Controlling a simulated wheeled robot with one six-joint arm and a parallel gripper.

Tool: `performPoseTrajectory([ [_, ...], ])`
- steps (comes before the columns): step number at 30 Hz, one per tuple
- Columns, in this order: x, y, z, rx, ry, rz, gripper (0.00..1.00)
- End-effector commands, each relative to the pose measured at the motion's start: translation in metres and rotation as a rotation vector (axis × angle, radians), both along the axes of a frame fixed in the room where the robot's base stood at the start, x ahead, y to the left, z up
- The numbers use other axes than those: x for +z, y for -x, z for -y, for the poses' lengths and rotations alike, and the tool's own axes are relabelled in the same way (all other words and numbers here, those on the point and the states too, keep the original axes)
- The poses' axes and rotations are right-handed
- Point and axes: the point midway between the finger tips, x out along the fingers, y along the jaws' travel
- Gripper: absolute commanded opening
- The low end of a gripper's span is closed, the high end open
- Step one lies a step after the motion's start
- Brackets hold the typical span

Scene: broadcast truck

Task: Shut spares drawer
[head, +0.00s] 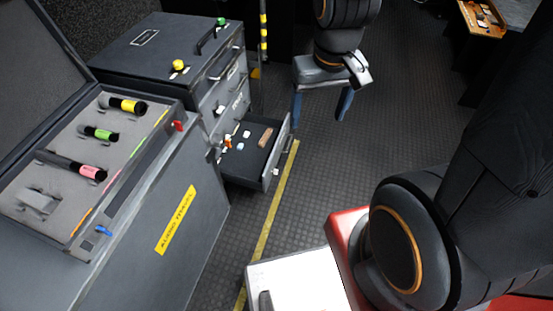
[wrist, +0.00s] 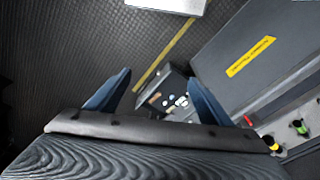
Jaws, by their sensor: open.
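The spares drawer (head: 277,158) is the lowest drawer of the dark grey cabinet (head: 175,45), and it stands pulled out with small parts lying inside. Its front panel faces right in the head view. In the wrist view the drawer (wrist: 178,84) shows between my fingers, farther off, partly hidden by the right finger. My gripper (head: 319,119) is open and empty, with blue fingers pointing down. It is apart from the drawer, beyond it and to the right in the head view. The fingers also show in the wrist view (wrist: 160,77).
A grey case with a yellow label (head: 176,220) stands left of the drawer, holding microphones in foam. A yellow line (head: 268,225) crosses the floor beside the drawer. A white-topped box (head: 300,280) is at the front. The floor right of the drawer is clear.

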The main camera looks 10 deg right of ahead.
Motion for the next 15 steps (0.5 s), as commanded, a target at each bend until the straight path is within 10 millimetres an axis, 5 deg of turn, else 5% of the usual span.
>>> performPoseTrajectory([
  [2, -0.019, -0.009, 0.004, -0.012, 0.006, 0.009, 0.59],
  [12, -0.119, -0.071, 0.03, -0.093, 0.033, 0.107, 0.02],
  [15, -0.148, -0.089, 0.037, -0.116, 0.032, 0.138, 0.0],
])
